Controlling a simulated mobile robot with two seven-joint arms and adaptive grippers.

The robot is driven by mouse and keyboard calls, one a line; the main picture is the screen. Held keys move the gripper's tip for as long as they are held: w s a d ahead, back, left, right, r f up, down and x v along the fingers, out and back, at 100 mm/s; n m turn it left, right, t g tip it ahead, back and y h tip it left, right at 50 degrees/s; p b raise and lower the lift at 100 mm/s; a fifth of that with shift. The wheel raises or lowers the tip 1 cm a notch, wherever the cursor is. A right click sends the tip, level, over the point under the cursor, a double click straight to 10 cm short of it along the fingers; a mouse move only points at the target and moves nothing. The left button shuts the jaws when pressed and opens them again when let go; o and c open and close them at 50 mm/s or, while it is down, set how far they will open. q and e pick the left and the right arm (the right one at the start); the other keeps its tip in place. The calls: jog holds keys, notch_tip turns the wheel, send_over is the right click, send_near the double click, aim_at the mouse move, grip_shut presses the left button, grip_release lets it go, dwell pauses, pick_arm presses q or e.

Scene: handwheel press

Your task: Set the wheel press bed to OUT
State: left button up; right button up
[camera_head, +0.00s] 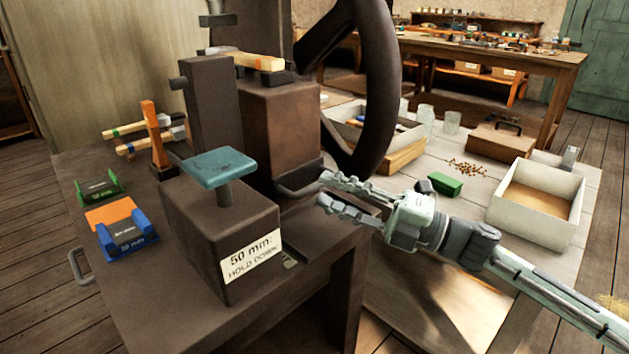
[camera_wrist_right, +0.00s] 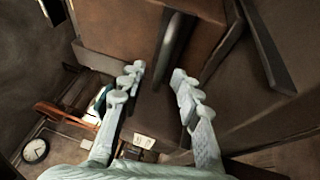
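The wheel press has a brown body (camera_head: 287,125) and a large dark handwheel (camera_head: 382,90) on its right. A dark curved bar handle (camera_head: 297,188) sits low on the press front; a dark bar (camera_wrist_right: 172,45), apparently the same handle, shows ahead of the fingers in the right wrist view. My right gripper (camera_head: 324,190) is open and empty, fingers pointing left, just right of the handle; it also shows in the right wrist view (camera_wrist_right: 157,75). I cannot tell whether it touches the handle. I cannot make out any OUT mark. My left gripper is not in view.
A block (camera_head: 215,235) labelled "50 mm: HOLD DOWN" with a teal pad (camera_head: 219,167) stands in front. A green holder (camera_head: 100,188), a blue holder (camera_head: 127,238) and hammers lie left. On the right table are a green block (camera_head: 445,184) and a white bin (camera_head: 497,205).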

aim_at(315, 183)
jog(key=x, duration=0.3)
jog(key=shift+w+a, duration=0.15)
jog(key=shift+a, duration=0.05)
jog(key=shift+w+a, duration=0.1)
jog(key=shift+a, duration=0.1)
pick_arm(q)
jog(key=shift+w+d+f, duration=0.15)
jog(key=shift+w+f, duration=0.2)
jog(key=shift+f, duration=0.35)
pick_arm(e)
grip_shut()
